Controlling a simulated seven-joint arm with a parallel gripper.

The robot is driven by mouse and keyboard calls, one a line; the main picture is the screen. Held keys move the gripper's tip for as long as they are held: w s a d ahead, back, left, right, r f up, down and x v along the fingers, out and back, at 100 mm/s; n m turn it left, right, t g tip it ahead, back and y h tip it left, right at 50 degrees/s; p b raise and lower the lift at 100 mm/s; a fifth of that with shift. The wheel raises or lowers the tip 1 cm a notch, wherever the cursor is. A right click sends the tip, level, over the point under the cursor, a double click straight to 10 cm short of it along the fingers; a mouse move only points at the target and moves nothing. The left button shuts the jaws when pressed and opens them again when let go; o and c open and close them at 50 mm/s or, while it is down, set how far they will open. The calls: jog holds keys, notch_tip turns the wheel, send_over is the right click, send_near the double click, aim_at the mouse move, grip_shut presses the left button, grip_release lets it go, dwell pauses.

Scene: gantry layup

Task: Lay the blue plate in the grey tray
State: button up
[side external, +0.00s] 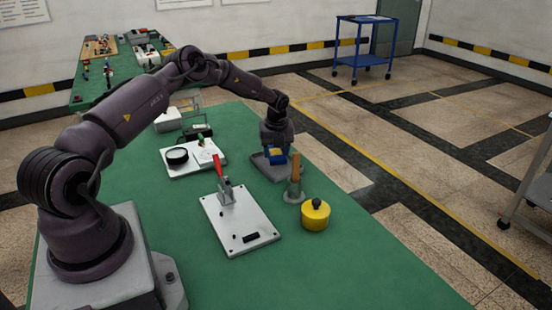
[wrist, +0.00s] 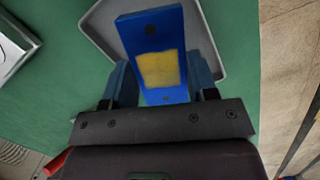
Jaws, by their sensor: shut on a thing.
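The blue plate (wrist: 137,32) has a yellow patch on its face and a dark round spot near one end. My gripper (wrist: 165,85) is shut on the blue plate, with one finger on each side of it. In the side view my gripper (side external: 276,150) points down over the grey tray (side external: 268,174), and the blue plate (side external: 275,160) shows just under it. The grey tray (wrist: 238,55) is behind the plate in the wrist view, and the plate covers much of it. I cannot tell whether the plate touches the tray floor.
A wooden-handled tool (side external: 295,178) stands close by the tray, beside a yellow lidded pot (side external: 315,215). A white plate with a red-handled clamp (side external: 240,222) lies nearer my base. A white board with a black ring (side external: 178,157) is left of the tray.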

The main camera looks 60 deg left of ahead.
aim_at(276, 153)
jog(key=shift+f, duration=1.5)
jog(key=shift+f, duration=0.1)
jog(key=o, duration=1)
